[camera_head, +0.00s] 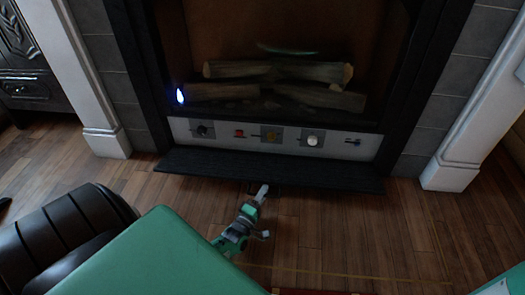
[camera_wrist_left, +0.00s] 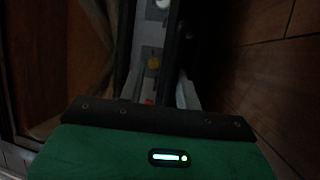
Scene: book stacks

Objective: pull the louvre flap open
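A dark, finely ribbed louvre flap (camera_head: 270,172) lies folded down and out at the foot of the fireplace in the head view. The control panel (camera_head: 225,133) above it is uncovered, with several knobs and switches. My left gripper (camera_head: 262,190) is low over the floor, at the flap's front edge near its middle. In the left wrist view the two pale fingers (camera_wrist_left: 160,90) stand apart, with the panel's red knob showing between them. Whether a finger touches the flap I cannot tell. My right gripper is not in view.
The fireplace opening holds logs (camera_head: 275,75) and a small bluish-white glow (camera_head: 180,96) at left. White pillars (camera_head: 107,140) flank it. A dark rounded seat (camera_head: 65,225) stands at lower left. The wooden floor (camera_head: 345,230) is clear at right.

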